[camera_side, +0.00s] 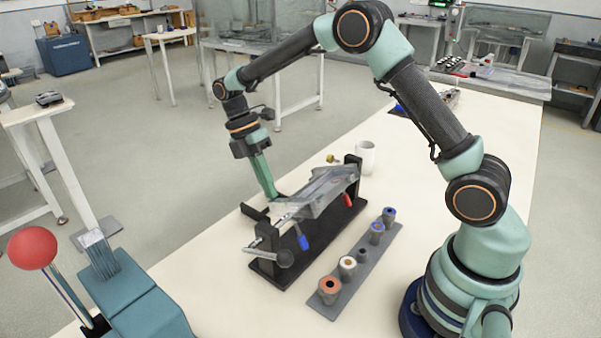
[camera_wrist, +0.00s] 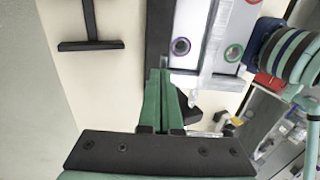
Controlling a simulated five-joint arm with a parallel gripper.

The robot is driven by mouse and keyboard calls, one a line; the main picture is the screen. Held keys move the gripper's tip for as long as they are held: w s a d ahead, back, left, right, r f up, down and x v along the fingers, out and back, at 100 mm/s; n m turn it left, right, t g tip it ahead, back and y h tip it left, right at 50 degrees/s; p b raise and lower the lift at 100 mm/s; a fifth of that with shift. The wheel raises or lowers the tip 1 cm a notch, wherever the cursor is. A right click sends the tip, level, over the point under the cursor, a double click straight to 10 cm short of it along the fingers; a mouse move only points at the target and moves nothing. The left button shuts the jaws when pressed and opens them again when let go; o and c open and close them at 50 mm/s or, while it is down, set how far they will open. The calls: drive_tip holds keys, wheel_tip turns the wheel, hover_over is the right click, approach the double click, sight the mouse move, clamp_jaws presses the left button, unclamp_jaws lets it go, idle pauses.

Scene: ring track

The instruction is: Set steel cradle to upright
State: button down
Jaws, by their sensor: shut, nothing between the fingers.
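The steel cradle (camera_side: 318,192) is a long grey metal tray hung between two black end posts on a black base (camera_side: 325,233). It looks tilted about its long axis rather than level. A blue tab (camera_side: 304,242) and a red tab (camera_side: 348,200) hang at its near side. In the wrist view the cradle (camera_wrist: 205,40) is a pale panel at upper right, with a purple ring and a green ring on it. My gripper (camera_side: 272,194) is shut and empty, pointing down at the cradle's far left side. Its green fingertips (camera_wrist: 160,72) are close beside the cradle; contact cannot be told.
A white mug (camera_side: 366,157) stands behind. A red ball-topped lever (camera_side: 33,248) is at lower left. The pale tabletop (camera_side: 210,280) is clear at front left.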

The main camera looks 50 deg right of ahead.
sight(273, 212)
drive_tip(key=shift+g, duration=0.8)
drive_tip(key=shift+s+f, duration=0.15)
drive_tip(key=shift+f, duration=1.4)
drive_tip(key=shift+s+f, duration=0.1)
drive_tip(key=shift+f, duration=1.45)
drive_tip(key=shift+s+f+g, duration=0.2)
drive_tip(key=shift+f+g, duration=0.3)
drive_tip(key=shift+g, duration=0.2)
